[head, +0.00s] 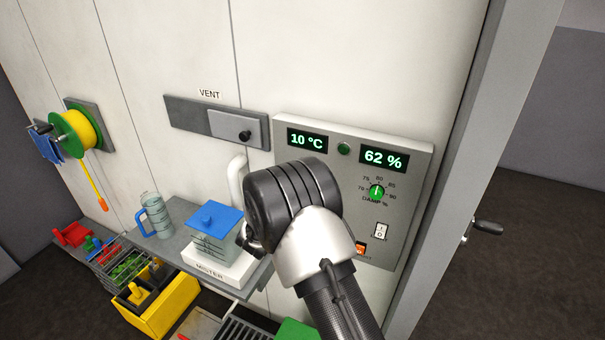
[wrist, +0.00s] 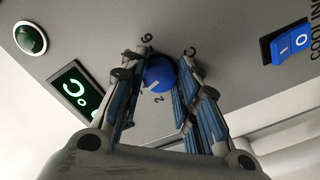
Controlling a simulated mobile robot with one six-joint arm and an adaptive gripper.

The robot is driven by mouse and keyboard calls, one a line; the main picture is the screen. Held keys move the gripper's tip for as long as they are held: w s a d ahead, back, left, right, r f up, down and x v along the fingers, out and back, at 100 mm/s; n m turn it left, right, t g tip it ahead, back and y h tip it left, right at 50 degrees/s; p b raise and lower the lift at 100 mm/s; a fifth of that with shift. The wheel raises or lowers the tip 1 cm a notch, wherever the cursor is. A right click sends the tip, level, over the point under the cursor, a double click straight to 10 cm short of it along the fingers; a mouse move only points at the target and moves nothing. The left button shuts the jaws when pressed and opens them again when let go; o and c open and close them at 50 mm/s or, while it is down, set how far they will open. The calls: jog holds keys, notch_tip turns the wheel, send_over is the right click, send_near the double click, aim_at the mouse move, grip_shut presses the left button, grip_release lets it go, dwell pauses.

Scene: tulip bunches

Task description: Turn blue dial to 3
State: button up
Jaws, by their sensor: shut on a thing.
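The blue dial (wrist: 159,74) is on the grey control panel (wrist: 225,50) in the wrist view. My gripper (wrist: 166,58) has its two fingers on either side of the dial, closed on it. A pale mark on the dial points towards the printed 2. A 6 shows by the left finger, and another mark by the right finger is partly hidden. In the head view my wrist covers the blue dial and the fingers; the control panel (head: 415,225) shows around it.
The panel carries a 10 °C display (head: 307,140), a 62 % display (head: 383,159) and a green damp dial (head: 377,192). A blue cooling switch (wrist: 287,45) is right of the fingers. A shelf below holds a blue-lidded mister (head: 212,230) and a jug (head: 157,215).

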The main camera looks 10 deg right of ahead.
jog(key=shift+n+p, duration=0.3)
jog(key=shift+n, duration=0.3)
jog(key=o, duration=1.1)
jog(key=v, duration=1.2)
